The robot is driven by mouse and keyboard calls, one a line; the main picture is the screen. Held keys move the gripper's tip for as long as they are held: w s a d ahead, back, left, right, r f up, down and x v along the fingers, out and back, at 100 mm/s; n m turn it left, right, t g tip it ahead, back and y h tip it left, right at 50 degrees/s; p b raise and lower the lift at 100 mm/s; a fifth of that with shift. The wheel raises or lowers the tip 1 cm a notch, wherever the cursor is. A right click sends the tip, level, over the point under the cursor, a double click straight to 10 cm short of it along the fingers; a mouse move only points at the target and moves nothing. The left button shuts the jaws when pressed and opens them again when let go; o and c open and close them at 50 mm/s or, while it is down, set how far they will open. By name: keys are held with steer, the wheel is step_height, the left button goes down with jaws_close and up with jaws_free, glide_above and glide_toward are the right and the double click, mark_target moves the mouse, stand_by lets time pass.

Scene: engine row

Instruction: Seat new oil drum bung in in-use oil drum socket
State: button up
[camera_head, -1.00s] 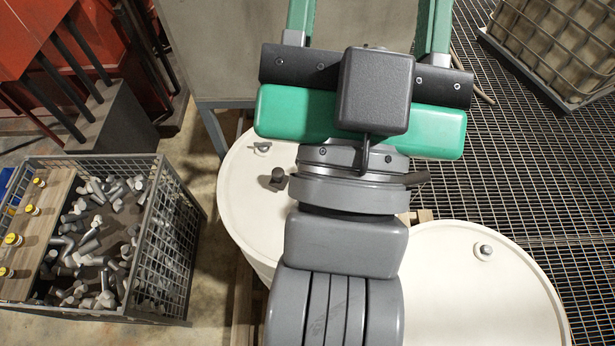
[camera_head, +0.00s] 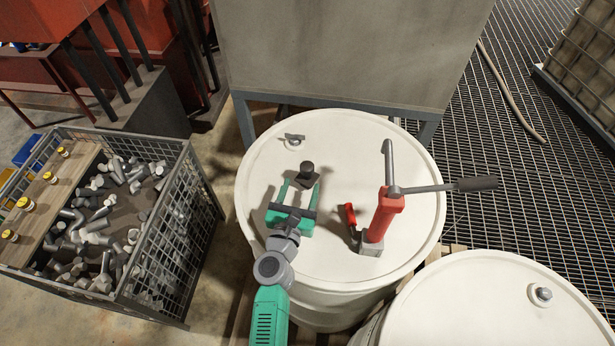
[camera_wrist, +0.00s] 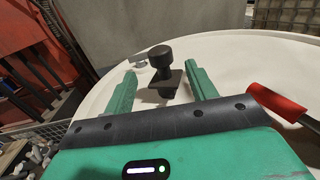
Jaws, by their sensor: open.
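A black knobbed piece with a square plate, probably the new bung (camera_head: 307,170), stands upright on the lid of the near cream drum (camera_head: 345,135). In the wrist view the black piece (camera_wrist: 161,72) is between and slightly beyond my fingertips, with no clear contact. My gripper (camera_head: 301,187) is open, low over the lid; its green fingers also show in the wrist view (camera_wrist: 163,80). A pale round fitting with a grey piece on it, possibly the socket (camera_head: 294,142), is farther back on the lid. I cannot tell whether its hole is open.
A red hand pump (camera_head: 385,215) with a long lever and a red-handled tool (camera_head: 350,216) stand right of my gripper. A second drum (camera_head: 480,310) with a capped fitting (camera_head: 541,293) is at lower right. A wire crate (camera_head: 190,235) is left; a grey tank (camera_head: 350,50) is behind.

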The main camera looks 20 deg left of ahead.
mark_target(306, 176)
steer(key=shift+w+a, duration=0.1)
steer(key=shift+w, duration=0.85)
steer(key=w+b, duration=0.2)
steer(key=w, duration=0.3)
steer(key=shift+a+f+b, duration=0.3)
steer(key=shift+f+b, duration=0.1)
steer(key=c, duration=1.2)
